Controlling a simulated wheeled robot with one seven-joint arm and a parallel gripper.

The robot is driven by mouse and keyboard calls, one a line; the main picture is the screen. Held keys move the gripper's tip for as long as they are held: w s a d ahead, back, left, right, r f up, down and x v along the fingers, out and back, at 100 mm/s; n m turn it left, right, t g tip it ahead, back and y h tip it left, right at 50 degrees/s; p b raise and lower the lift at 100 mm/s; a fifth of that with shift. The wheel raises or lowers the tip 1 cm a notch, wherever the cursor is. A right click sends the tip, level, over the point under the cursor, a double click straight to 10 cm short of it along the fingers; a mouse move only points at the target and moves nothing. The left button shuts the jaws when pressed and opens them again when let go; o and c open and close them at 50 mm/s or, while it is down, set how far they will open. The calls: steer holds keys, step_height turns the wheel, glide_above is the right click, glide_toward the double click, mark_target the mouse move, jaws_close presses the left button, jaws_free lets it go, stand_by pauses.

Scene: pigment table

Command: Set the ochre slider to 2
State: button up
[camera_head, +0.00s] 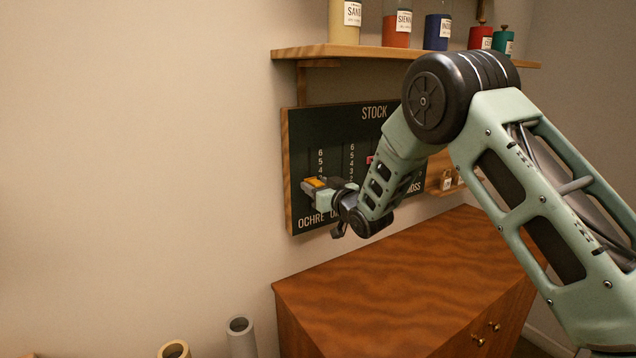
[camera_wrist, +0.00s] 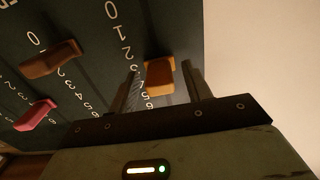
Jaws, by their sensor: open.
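The dark stock board (camera_head: 300,130) hangs on the wall, with "OCHRE" lettered at its lower left. The ochre slider (camera_head: 314,182) is an orange-yellow knob on the leftmost scale. In the wrist view the ochre slider (camera_wrist: 160,77) stands between the two fingers of my gripper (camera_wrist: 161,66), with a visible gap at each side. The scale beside it looks upside down; the knob sits beyond the 2, around 3 or 4, and I cannot tell which. In the head view my gripper (camera_head: 326,191) is at the knob and hides the lower numbers.
A brown slider (camera_wrist: 50,58) and a pink slider (camera_wrist: 36,115) stand on neighbouring scales. A shelf (camera_head: 400,53) with pigment jars runs above the board. A wooden cabinet (camera_head: 400,275) stands below. The wall left of the board is clear.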

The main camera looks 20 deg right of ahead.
steer(key=shift+w, duration=0.1)
jaws_close()
step_height(320, 180, down, 2)
steer(key=b, duration=0.3)
steer(key=shift+f+b, duration=0.25)
steer(key=shift+b, duration=0.05)
jaws_free()
steer(key=b+v, duration=0.5)
steer(key=v, duration=1.2)
steer(key=shift+s+b, duration=0.25)
steer(key=shift+b, duration=0.05)
